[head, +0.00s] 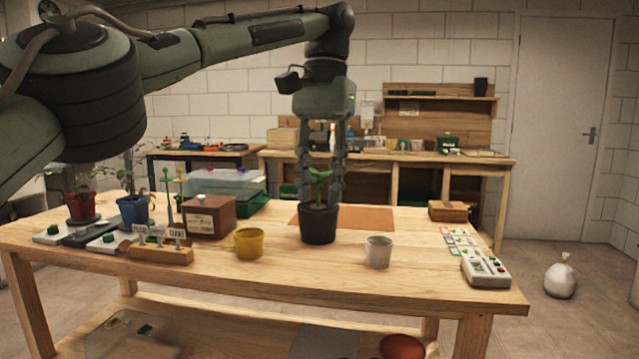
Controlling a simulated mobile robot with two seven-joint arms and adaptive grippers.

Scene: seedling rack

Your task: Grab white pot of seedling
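A black pot (318,228) with a small green seedling (319,184) stands upright on the wooden table, near the middle. My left gripper (320,198) points straight down above it, its two fingers apart on either side of the seedling, the tips near the pot's rim. I cannot tell whether the fingers touch the pot. I see no white pot with a seedling. A red pot (82,205) and a blue pot (132,209), each with a plant, stand at the table's left. My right gripper is out of view.
A yellow mug (249,244) and a whitish mug (378,253) flank the black pot in front. A wooden box (209,217) and label rack (160,254) stand left. A grey device (486,270) lies right. The front middle of the table is clear.

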